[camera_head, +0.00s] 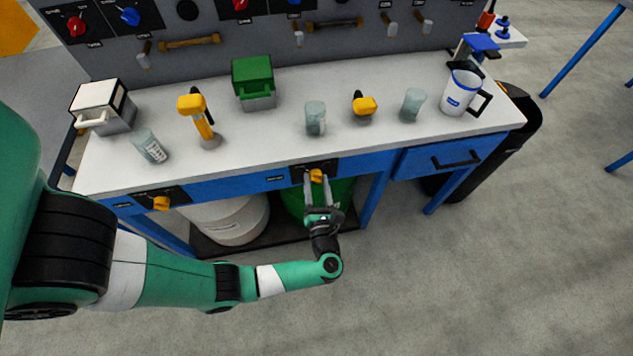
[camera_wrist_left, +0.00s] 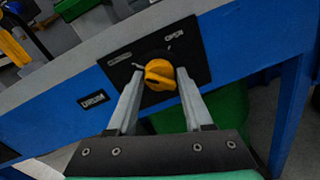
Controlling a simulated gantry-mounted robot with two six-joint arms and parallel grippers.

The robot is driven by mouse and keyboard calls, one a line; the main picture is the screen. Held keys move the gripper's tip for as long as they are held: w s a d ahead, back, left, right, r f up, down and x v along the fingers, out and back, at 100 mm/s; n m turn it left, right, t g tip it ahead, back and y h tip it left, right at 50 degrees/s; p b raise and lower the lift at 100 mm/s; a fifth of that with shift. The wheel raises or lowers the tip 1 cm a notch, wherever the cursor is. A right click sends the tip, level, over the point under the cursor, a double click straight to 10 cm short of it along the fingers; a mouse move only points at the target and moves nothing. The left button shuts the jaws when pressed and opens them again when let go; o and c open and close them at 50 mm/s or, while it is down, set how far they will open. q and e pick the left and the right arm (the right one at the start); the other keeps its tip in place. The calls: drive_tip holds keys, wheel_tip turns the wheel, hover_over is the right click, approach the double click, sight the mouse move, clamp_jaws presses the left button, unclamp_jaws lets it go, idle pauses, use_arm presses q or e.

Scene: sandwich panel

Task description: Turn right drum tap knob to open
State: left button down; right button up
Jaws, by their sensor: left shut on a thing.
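The right drum tap knob (camera_head: 316,176) is yellow, on a dark plate (camera_head: 300,173) on the bench's blue front edge, above the green drum (camera_head: 342,194). My left gripper (camera_head: 319,184) reaches it from the front, its two fingers shut on the knob. In the left wrist view the knob (camera_wrist_left: 160,74) sits between the fingertips, in front of the dark plate (camera_wrist_left: 197,50) with small labels at its upper left and upper right. My right gripper is not in view.
Another yellow knob (camera_head: 161,203) is at the bench's left front, with a white drum (camera_head: 235,220) below. The benchtop (camera_head: 270,135) holds cups, a white jug (camera_head: 461,93), a green-topped box (camera_head: 253,75) and yellow tools. A blue drawer (camera_head: 450,157) is to the right. The floor in front is clear.

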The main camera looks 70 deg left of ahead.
use_arm(q)
drive_tip(key=shift+r+m, duration=0.1)
drive_tip(key=shift+m, duration=0.2)
drive_tip(key=m+p, duration=0.2)
drive_tip(key=m, duration=0.1)
drive_tip(key=shift+r+m, duration=0.15)
drive_tip(key=shift+m, duration=0.15)
drive_tip(key=m+p, duration=0.2)
drive_tip(key=m, duration=0.2)
drive_tip(key=shift+h, duration=0.3)
drive_tip(key=m+g+p, duration=0.1)
drive_tip(key=m, duration=0.3)
drive_tip(key=shift+w+p, duration=0.1)
drive_tip(key=shift+p, duration=0.25)
drive_tip(key=shift+m+g+p, duration=0.3)
drive_tip(key=shift+m+p, duration=0.2)
drive_tip(key=shift+m, duration=1.9)
drive_tip(key=shift+c, duration=1.8)
unclamp_jaws()
drive_tip(key=shift+d, duration=0.1)
